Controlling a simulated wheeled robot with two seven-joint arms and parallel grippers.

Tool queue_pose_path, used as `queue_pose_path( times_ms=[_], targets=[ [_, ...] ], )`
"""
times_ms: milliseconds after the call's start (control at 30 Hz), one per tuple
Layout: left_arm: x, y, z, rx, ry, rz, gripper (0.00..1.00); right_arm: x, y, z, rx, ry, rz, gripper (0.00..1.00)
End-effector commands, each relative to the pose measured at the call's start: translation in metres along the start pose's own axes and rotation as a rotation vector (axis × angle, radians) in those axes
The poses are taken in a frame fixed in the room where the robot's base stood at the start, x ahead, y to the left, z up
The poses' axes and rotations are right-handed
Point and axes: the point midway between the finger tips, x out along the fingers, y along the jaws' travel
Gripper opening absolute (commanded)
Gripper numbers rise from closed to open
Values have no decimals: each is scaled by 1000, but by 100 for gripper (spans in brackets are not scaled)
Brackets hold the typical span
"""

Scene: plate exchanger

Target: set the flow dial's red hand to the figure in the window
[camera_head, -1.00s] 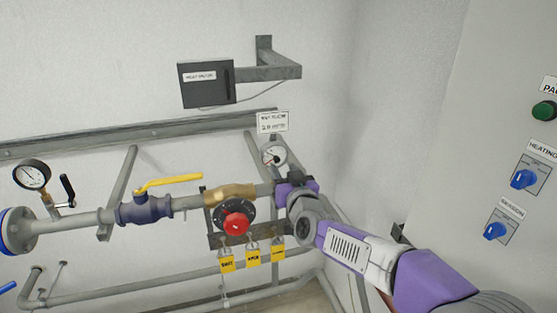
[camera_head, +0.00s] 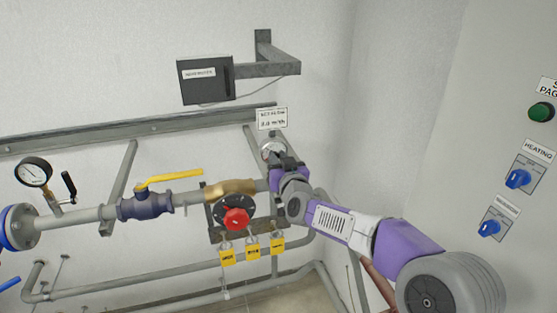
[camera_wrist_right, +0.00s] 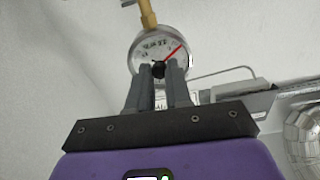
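The flow dial (camera_head: 268,150) is a small round white gauge on the pipework, partly hidden by my right gripper (camera_head: 284,163). In the right wrist view the dial (camera_wrist_right: 143,50) faces me, and its red hand (camera_wrist_right: 174,52) points up and right from the centre. The right gripper's fingertips (camera_wrist_right: 160,74) stand either side of the small black centre knob (camera_wrist_right: 159,70). I cannot tell whether they press on it. A white card with text and a figure (camera_head: 272,118) sits just above the dial; its figure is too blurred to read surely. My left gripper is not in view.
A red knob (camera_head: 236,219) and yellow tags (camera_head: 252,252) are below left of the dial. A yellow-handled valve (camera_head: 146,206) and a pressure gauge (camera_head: 34,172) are further left. A dark box (camera_head: 206,80) hangs above. A cabinet (camera_head: 450,150) stands at the right.

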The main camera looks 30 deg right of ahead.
Motion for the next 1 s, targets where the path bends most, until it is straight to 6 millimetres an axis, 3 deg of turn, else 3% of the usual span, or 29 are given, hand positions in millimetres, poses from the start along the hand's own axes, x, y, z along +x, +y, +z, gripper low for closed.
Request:
queue_pose_path(
  times_ms=[467,1000],
  targets=[
    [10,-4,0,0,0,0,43,0,0,2,67,2,0,0],
    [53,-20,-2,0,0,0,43,0,0,3,519,1,-2,0]
  ],
)
